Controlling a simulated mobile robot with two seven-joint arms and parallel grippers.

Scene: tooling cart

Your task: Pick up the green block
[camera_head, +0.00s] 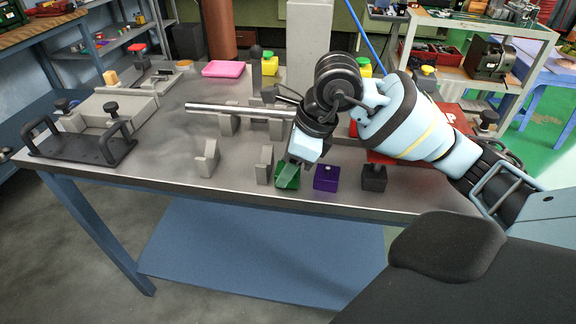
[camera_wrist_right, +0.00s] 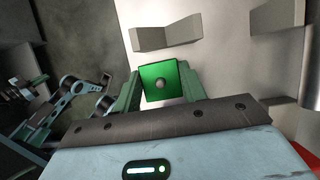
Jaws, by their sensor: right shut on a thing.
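The green block (camera_head: 288,181) is near the front edge of the tabletop in the head view, left of a purple block (camera_head: 326,178). My right gripper (camera_head: 288,172) comes down on it from above. In the right wrist view the green block (camera_wrist_right: 159,82) has a small round knob on its top face and sits between the two fingers of my right gripper (camera_wrist_right: 160,88), which is shut on it. I cannot tell whether the block touches the table. My left gripper is not in view.
A black block (camera_head: 374,178) stands right of the purple one. Grey angled brackets (camera_head: 264,165) and a metal rod (camera_head: 240,110) are close on the left and behind. A black-handled fixture (camera_head: 85,140) is at the far left. The front table edge is very near.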

